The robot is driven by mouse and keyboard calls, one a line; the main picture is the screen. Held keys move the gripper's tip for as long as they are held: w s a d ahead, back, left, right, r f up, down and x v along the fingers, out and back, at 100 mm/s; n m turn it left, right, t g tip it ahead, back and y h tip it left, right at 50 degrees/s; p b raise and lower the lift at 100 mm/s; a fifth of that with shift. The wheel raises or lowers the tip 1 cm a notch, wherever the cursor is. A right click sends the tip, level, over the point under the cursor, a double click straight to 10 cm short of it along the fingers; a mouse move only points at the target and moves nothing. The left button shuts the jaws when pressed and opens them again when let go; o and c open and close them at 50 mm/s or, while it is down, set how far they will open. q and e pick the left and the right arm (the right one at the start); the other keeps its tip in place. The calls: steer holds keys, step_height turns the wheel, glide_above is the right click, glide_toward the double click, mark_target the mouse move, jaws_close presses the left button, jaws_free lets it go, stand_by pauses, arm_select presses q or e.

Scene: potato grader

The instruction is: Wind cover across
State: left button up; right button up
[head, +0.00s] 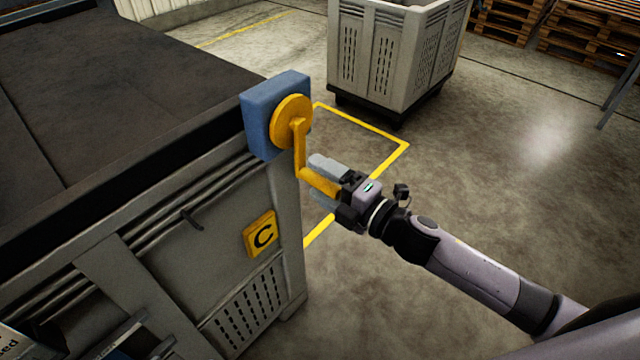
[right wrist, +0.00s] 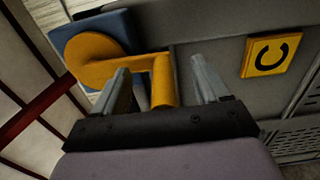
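A yellow crank (head: 299,145) with a round hub sits on a blue block (head: 262,120) at the corner of a large grey box (head: 185,235) marked C. A dark, flat cover (head: 120,85) with seams lies over the box top. The crank arm hangs down from the hub, and its handle points out toward my right gripper (head: 316,178). In the right wrist view the crank handle (right wrist: 163,82) stands between the two fingers of my right gripper (right wrist: 160,65), with a gap on each side. The fingers are open around it. My left gripper is not in view.
A yellow C sign (head: 260,235) is on the box side below the crank. A pale slatted bin (head: 385,60) stands on the floor behind, near yellow floor lines. Wooden pallets (head: 590,30) are at the far right. The floor right of the box is clear.

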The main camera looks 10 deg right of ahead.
steer(key=v, duration=2.3)
steer(key=shift+f, duration=0.1)
